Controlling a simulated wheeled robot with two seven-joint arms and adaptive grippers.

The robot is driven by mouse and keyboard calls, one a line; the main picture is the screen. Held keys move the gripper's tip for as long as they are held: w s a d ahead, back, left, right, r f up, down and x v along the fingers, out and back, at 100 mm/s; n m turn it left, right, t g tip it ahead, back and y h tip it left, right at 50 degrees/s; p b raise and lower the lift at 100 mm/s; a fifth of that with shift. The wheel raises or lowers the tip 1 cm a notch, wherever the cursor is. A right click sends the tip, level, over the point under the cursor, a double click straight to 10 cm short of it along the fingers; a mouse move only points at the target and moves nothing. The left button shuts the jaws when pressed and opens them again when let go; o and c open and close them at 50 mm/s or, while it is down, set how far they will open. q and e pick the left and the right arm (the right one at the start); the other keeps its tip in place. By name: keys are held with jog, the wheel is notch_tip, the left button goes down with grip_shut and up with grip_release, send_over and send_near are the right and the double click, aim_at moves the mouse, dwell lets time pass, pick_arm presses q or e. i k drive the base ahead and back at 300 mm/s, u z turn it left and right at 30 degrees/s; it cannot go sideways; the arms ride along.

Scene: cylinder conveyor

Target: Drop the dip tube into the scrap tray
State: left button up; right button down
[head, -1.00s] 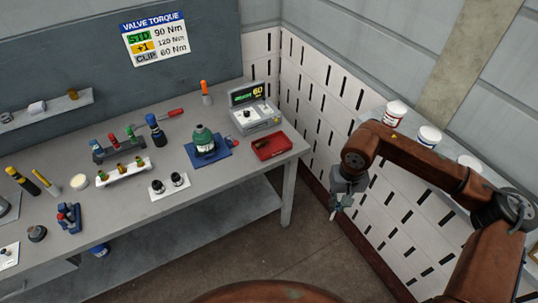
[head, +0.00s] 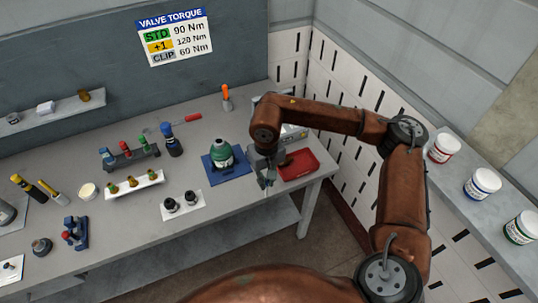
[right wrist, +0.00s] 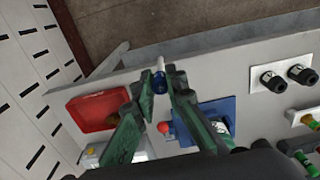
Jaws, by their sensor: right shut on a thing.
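The red scrap tray (head: 298,165) lies on the bench near its right end; it also shows in the right wrist view (right wrist: 92,112), left of my fingers. My right gripper (head: 266,184) is above the bench's front edge, just left of the tray. It is shut on the dip tube (right wrist: 159,66), a thin pale piece with a blue part between the fingertips (right wrist: 161,88). The tube points out past the fingertips and is apart from the tray. My left gripper is not in view.
A green-topped cylinder (head: 221,153) stands on a blue mat (head: 213,177) just left of my gripper. A white plate (head: 184,213) with two dark fittings is farther left. My right forearm hides much of the readout box behind the tray. Tubs stand on the right ledge (head: 455,205).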

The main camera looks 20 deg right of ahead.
aim_at(300, 166)
jog(key=z, duration=0.05)
jog(key=i, duration=1.05)
jog(key=z, duration=0.5)
